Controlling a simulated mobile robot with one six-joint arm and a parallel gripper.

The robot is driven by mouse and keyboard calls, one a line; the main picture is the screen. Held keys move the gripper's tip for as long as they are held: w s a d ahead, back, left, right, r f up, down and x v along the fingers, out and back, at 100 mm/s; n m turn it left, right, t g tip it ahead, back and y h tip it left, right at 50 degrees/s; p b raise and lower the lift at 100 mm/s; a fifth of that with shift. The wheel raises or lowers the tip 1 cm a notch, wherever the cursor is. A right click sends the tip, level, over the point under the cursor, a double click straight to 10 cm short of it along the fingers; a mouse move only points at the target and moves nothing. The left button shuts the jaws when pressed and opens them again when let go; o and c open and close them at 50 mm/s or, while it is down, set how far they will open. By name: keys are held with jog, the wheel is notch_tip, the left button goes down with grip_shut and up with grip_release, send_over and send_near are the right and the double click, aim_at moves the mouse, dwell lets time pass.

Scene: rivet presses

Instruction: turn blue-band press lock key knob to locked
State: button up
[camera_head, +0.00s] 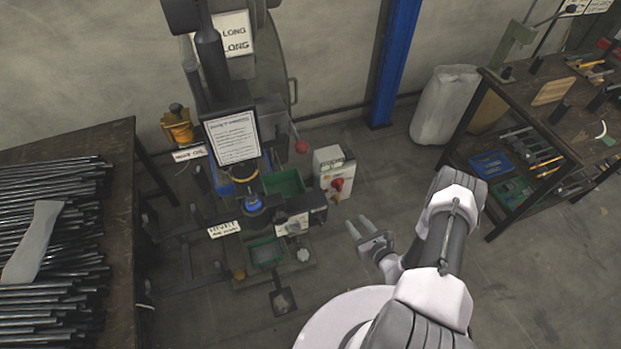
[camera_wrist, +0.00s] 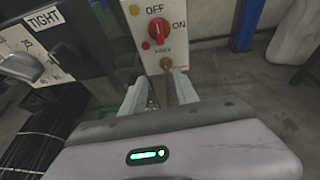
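The blue-band press (camera_head: 253,204) stands at the middle left in the head view, with a blue ring low on its column. Its white switch box (camera_head: 333,170) carries a red knob on the front. In the wrist view the switch box (camera_wrist: 150,22) shows a red rotary knob (camera_wrist: 159,30) between OFF and ON marks. Below it sits a small brass key knob (camera_wrist: 166,64) beside a small label I cannot read clearly. My gripper (camera_wrist: 158,88) is open and empty, its fingers pointing toward the key knob, apparently short of it. In the head view my gripper (camera_head: 362,228) is right of and below the box.
A TIGHT label (camera_wrist: 44,18) and a dark lever lie left of the box in the wrist view. A table with metal rods (camera_head: 50,230) stands at the left, a workbench (camera_head: 545,110) at the right. Clear floor lies between the box and the workbench.

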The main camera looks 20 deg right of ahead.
aim_at(338, 202)
jog(key=shift+m+h, duration=0.5)
jog(key=f+b+x, duration=0.1)
jog(key=b+x, duration=0.1)
jog(key=x, duration=0.3)
jog(key=f+b+x, duration=0.1)
jog(key=x, duration=0.5)
jog(key=s+f+b+x, duration=0.1)
jog(key=b+x, duration=0.1)
jog(key=x, duration=0.3)
jog(key=shift+w+b, duration=0.2)
jog(key=shift+b, duration=0.15)
grip_shut()
